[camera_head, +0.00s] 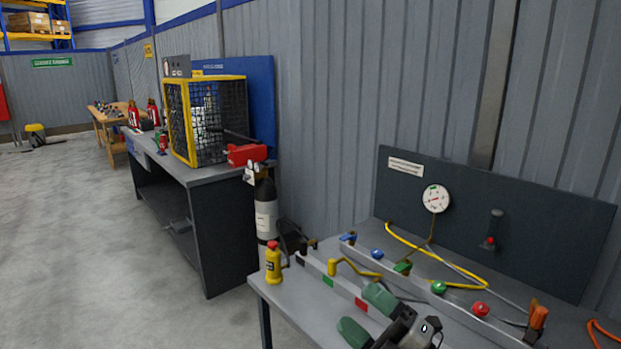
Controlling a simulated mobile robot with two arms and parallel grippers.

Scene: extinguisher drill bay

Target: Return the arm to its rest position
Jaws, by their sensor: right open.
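My right gripper (368,315) shows at the bottom of the picture, with green finger pads and a dark grey body. Its fingers are spread and nothing shows between them. It is over or just in front of the near grey bench (290,300); the exact gap to the top cannot be told. My left gripper and arm are out of the picture.
A yellow bottle-like item (273,263) stands at the bench's left corner. A rail with coloured knobs (438,287), a yellow hose (405,240) and a gauge panel (540,235) lie beyond. A dark cylinder (266,215) stands behind. Open floor (90,240) is left.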

